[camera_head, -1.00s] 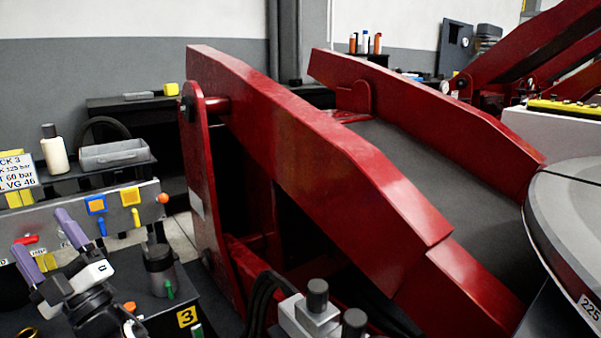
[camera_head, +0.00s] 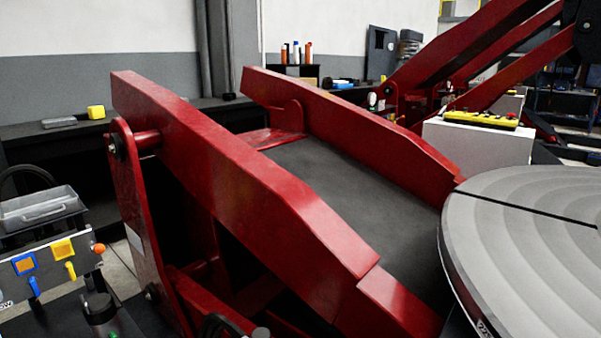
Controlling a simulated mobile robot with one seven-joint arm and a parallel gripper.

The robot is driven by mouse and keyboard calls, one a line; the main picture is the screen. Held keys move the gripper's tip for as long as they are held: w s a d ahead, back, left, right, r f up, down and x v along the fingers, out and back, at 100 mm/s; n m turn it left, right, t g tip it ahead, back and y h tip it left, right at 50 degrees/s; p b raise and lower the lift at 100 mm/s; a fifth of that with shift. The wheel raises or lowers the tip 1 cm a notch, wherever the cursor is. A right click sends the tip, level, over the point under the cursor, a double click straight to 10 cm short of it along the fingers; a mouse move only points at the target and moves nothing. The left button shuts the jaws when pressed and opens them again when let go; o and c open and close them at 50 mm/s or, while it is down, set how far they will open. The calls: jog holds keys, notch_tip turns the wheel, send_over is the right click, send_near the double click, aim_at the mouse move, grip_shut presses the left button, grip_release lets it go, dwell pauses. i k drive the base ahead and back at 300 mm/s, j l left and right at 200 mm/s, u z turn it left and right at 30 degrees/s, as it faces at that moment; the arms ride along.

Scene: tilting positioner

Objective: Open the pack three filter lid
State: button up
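My gripper is outside the present view. At the lower left, the right end of a grey panel (camera_head: 50,290) shows blue and yellow levers and an orange knob. Below it stands a dark grey cylinder (camera_head: 101,308) with a lighter top and a bit of green, cut by the bottom edge. I cannot tell whether this cylinder is the filter or whether its top is the lid. No pack three label can be read in the present view.
A big red tilting frame (camera_head: 225,165) fills the middle, with a round grey table (camera_head: 540,215) at the right. A grey tray (camera_head: 42,212) stands behind the panel. A yellow control box (camera_head: 482,119) sits on a white cabinet (camera_head: 476,142) beyond.

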aim_at(100, 309)
jog(key=i+j, duration=0.2)
jog(key=j, duration=0.15)
jog(key=i+j, duration=0.2)
jog(key=j, duration=0.15)
jog(key=i+j, duration=0.2)
jog(key=j, duration=0.15)
